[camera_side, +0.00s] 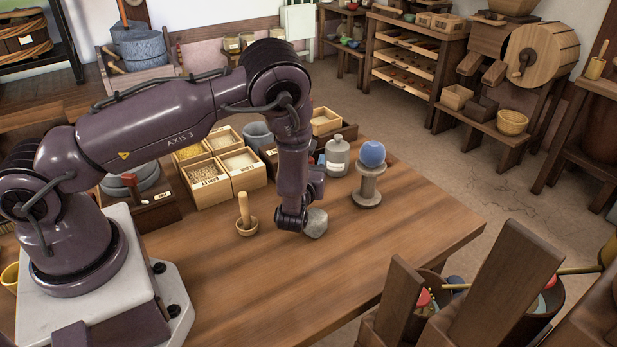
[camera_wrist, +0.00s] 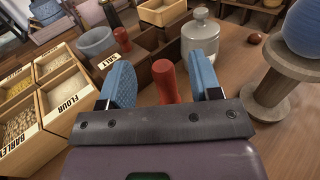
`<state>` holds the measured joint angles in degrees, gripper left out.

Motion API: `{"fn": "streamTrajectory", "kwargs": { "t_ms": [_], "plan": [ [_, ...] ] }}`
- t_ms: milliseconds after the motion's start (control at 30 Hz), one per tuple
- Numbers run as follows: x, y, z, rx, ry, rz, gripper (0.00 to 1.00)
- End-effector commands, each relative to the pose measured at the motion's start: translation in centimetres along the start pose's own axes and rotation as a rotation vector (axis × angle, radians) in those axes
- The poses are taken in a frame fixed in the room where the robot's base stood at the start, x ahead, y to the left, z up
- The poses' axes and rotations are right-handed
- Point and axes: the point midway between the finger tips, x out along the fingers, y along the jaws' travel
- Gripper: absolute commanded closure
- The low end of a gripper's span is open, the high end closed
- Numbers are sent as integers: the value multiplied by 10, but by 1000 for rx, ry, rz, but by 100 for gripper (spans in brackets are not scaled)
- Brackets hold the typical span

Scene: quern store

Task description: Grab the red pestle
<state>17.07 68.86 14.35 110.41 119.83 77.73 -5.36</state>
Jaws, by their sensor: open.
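The red pestle (camera_wrist: 166,80) stands up between the two blue-padded fingers of my gripper (camera_wrist: 162,85) in the wrist view. The fingers are open, one on each side, with a gap visible to each side of it. Its lower part is hidden behind the gripper's dark front bar. In the side view my gripper (camera_side: 303,221) is low over the table, and I cannot make out the pestle there behind my arm. A second red rounded thing (camera_wrist: 122,39) stands farther back, by the salt box.
A wooden stand (camera_side: 366,187) holds a blue ball (camera_side: 372,153), with a grey lidded jar (camera_side: 337,157) beside it. Grain boxes (camera_side: 208,181) stand at the back left. A small wooden mortar with a pale pestle (camera_side: 245,213) stands left of my gripper. The table's front is clear.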

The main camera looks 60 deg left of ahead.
Motion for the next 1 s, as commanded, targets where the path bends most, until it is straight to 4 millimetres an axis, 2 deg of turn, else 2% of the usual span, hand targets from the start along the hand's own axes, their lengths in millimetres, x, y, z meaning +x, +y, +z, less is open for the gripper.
{"fn": "streamTrajectory", "kwargs": {
  "t_ms": [233,500,600,833,1000],
  "plan": [
    [0,0,-20,-1,2,2,42],
    [43,0,-17,-4,-1,4,42],
    [50,0,-17,-3,0,3,42],
    [50,0,-17,-2,0,1,42],
    [50,0,-17,-2,0,1,81]
  ]
}}
